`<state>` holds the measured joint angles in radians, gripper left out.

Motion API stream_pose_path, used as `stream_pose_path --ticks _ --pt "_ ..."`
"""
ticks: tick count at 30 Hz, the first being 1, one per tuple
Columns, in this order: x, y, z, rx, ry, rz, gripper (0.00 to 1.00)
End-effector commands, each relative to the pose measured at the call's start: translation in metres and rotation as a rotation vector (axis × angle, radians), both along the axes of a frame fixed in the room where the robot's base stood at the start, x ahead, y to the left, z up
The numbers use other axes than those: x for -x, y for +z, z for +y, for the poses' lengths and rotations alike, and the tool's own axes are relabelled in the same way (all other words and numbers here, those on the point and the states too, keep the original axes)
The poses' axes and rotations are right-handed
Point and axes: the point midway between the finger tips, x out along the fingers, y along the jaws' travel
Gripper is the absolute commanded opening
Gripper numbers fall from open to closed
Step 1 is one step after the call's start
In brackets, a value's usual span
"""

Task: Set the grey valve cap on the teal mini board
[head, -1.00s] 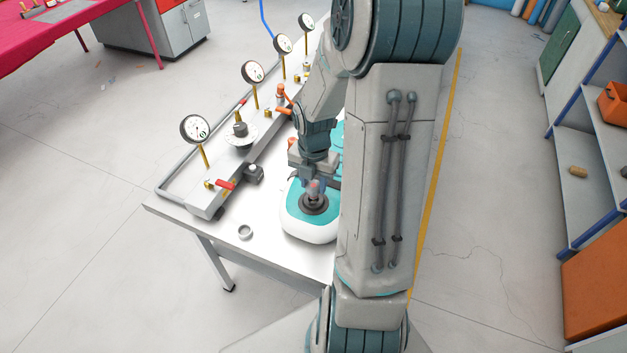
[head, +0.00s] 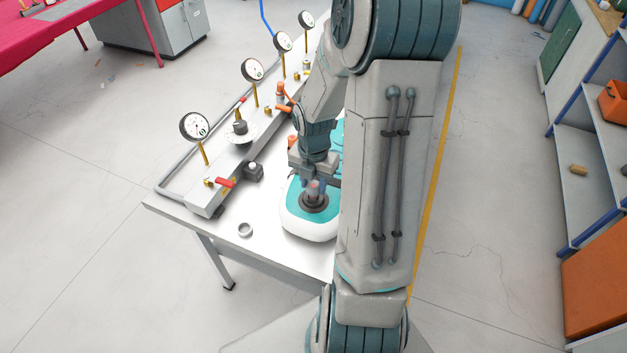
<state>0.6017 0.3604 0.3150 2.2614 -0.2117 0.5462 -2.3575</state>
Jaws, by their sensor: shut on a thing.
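The teal mini board (head: 298,222), white-sided with a teal top, lies on the metal table near its front edge. My gripper (head: 314,189) points down over the board's near end, its fingers closed around a small upright piece. Below them a dark grey round part, which I take as the grey valve cap (head: 314,203), sits at the board's top surface. Whether it fully touches the board is too small to tell. My arm hides the board's right side.
The metal table (head: 275,249) carries a manifold (head: 207,200) with several gauges and a red-handled valve left of the board. Shelves (head: 585,175) stand at right.

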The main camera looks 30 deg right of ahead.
Motion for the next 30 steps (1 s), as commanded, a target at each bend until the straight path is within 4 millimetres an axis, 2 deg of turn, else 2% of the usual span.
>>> stream_pose_path --ticks 20,21,23,30 --pt "0.000 -0.018 0.000 0.000 0.000 0.000 0.13" --pt "0.000 -0.017 0.000 0.000 0.000 0.000 0.47" --pt "0.000 -0.017 0.000 0.000 0.000 0.000 0.61" --pt "0.000 -0.016 0.000 0.000 0.000 0.000 0.61"
